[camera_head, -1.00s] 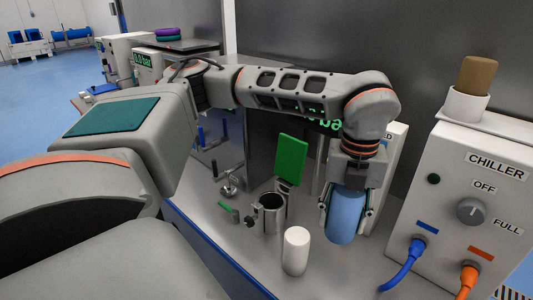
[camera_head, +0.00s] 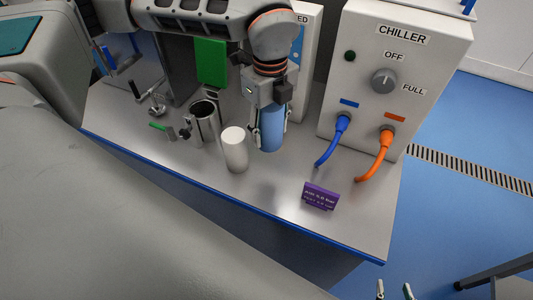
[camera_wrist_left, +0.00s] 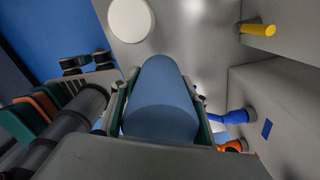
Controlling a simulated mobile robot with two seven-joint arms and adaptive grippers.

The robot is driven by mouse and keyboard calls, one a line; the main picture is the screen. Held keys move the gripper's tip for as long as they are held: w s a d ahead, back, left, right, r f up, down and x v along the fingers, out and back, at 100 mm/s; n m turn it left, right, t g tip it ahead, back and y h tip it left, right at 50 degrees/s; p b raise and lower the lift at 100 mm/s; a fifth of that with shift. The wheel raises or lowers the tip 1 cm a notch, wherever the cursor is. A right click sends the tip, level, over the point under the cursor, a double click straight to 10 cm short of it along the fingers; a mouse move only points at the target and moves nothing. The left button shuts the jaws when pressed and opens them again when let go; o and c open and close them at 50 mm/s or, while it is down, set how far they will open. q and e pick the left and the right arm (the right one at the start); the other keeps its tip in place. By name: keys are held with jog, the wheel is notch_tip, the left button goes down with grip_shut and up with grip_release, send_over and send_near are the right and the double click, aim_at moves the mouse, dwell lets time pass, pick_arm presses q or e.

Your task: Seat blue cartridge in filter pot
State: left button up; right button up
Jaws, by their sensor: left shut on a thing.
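The blue cartridge (camera_head: 271,131) is upright between the fingers of my left gripper (camera_head: 268,124), over or on the counter; I cannot tell whether its base touches. In the left wrist view the cartridge (camera_wrist_left: 160,100) lies between both fingers (camera_wrist_left: 163,104). The filter pot (camera_head: 206,124), an open steel cylinder, stands on the counter to the left of the cartridge, apart from it. A white cylinder (camera_head: 235,153) stands between them, nearer the front. Two fingertips of my right gripper (camera_head: 394,291) show apart at the bottom edge; the rest is out of frame.
The chiller box (camera_head: 365,70) with blue (camera_head: 335,140) and orange (camera_head: 377,157) hoses stands to the right. A purple sign (camera_head: 320,196) is near the front edge. A green-handled part (camera_head: 161,128) and a green panel (camera_head: 211,62) are near the pot.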

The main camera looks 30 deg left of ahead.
pick_arm(q)
notch_tip(320, 180, down, 12)
jog(key=shift+r+p, duration=0.1)
jog(key=shift+p, duration=0.25)
jog(key=o, duration=0.9)
jog(key=shift+f, duration=0.25)
jog(key=o, duration=0.4)
jog(key=shift+r, duration=0.1)
